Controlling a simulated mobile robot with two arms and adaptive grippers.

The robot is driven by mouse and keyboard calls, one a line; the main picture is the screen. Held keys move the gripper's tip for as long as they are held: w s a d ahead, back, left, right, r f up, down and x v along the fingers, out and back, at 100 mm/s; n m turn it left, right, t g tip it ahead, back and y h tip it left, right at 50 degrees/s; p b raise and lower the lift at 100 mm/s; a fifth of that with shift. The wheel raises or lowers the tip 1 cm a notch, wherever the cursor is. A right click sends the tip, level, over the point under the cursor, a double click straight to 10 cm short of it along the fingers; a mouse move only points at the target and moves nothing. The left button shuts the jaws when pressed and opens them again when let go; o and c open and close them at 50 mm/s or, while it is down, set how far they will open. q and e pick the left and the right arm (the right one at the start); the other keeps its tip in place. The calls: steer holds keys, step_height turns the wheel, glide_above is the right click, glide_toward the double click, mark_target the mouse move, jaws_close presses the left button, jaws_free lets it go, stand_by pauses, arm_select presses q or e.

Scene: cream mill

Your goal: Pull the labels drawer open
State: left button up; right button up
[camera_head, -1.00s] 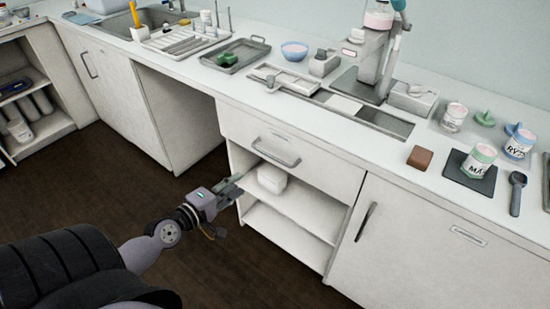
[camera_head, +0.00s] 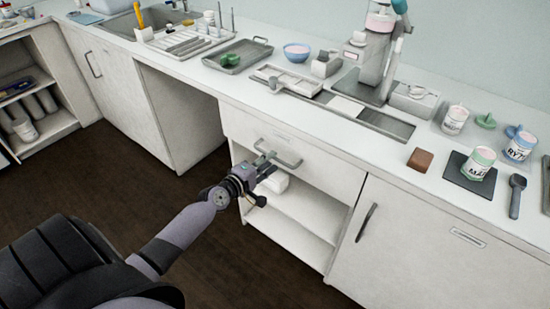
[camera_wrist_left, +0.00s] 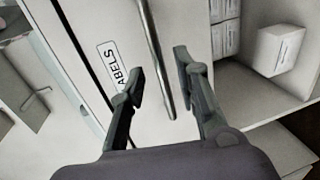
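The labels drawer (camera_head: 316,165) is the white drawer front below the counter, and it looks shut. Its grey bar handle (camera_head: 277,153) runs across the front. In the left wrist view, the LABELS tag (camera_wrist_left: 109,66) and the handle (camera_wrist_left: 154,55) show clearly. My left gripper (camera_head: 268,159) is at the handle's left part in the head view. In the left wrist view, my left gripper (camera_wrist_left: 158,80) is open, with one finger on each side of the handle's line and visible gaps to it. My right gripper is not in view.
An open shelf (camera_head: 300,212) with a white box lies below the drawer. A cupboard door with a dark handle (camera_head: 366,222) is to the right. The counter (camera_head: 350,138) above carries trays, a stand and several jars. Dark floor in front is free.

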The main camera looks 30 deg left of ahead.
mark_target(275, 158)
arm_select(q)
steer(key=shift+x, duration=1.8)
steer(key=shift+c, duration=0.2)
jaws_close()
